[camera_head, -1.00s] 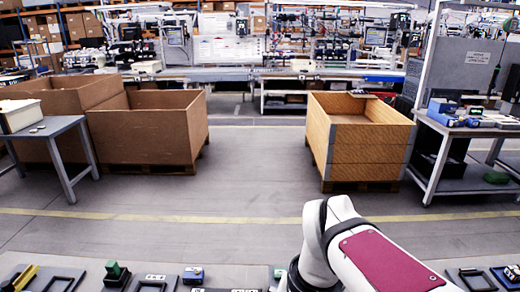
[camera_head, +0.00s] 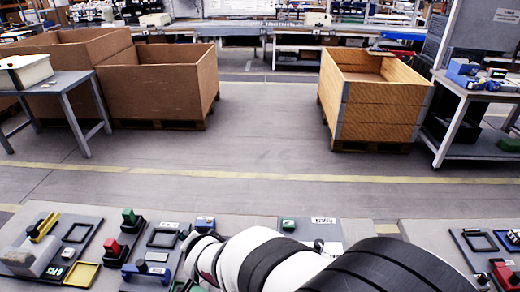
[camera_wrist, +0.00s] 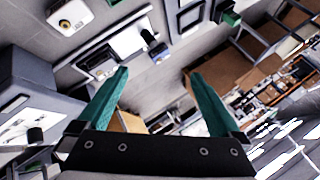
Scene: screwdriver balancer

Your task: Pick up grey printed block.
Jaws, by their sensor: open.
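A light grey block (camera_head: 38,254) with a dark printed mark on its side lies on the left board in the head view, at the far left near the bottom edge. My gripper (camera_wrist: 157,72) is open and empty in the wrist view, its two teal fingers apart. In the head view my white arm reaches in from the bottom right; its gripper cannot be made out there. A grey box-like thing (camera_wrist: 38,85) shows at the left of the wrist view; I cannot tell whether it is the same block.
A yellow frame (camera_head: 83,275), a red-topped part (camera_head: 112,247) and a green-topped part (camera_head: 130,218) stand near the block. Blue parts (camera_head: 148,272) sit farther right. Another board (camera_head: 480,245) is at the right. Wooden crates (camera_head: 165,90) stand beyond open floor.

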